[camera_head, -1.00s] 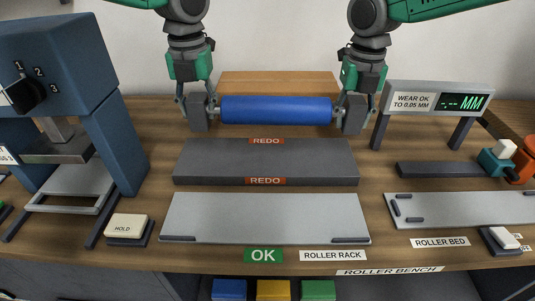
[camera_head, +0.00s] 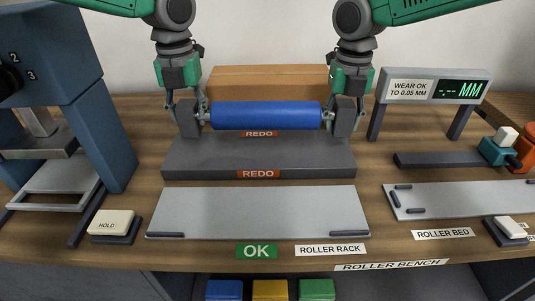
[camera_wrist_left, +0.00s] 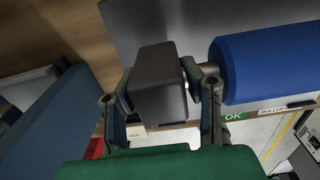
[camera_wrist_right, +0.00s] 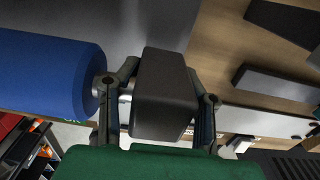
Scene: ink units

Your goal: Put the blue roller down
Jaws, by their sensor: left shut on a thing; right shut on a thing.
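The blue roller (camera_head: 266,115) is held level between my two grippers, above the rear part of the dark grey REDO rack (camera_head: 210,160). My left gripper (camera_head: 188,117) is shut on the roller's left end, and my right gripper (camera_head: 344,116) is shut on its right end. In the left wrist view the roller (camera_wrist_left: 268,62) extends to the right of a dark block between the fingers. In the right wrist view the roller (camera_wrist_right: 45,75) extends to the left. The light grey OK roller rack (camera_head: 255,210) lies in front of the dark one and is empty.
A blue press-like machine (camera_head: 100,130) stands at the left, with a HOLD button (camera_head: 112,223) before it. At the right are the roller bed (camera_head: 460,197), a gauge display (camera_head: 434,88) and a teal tool (camera_head: 497,150). A cardboard box (camera_head: 265,82) stands behind the roller.

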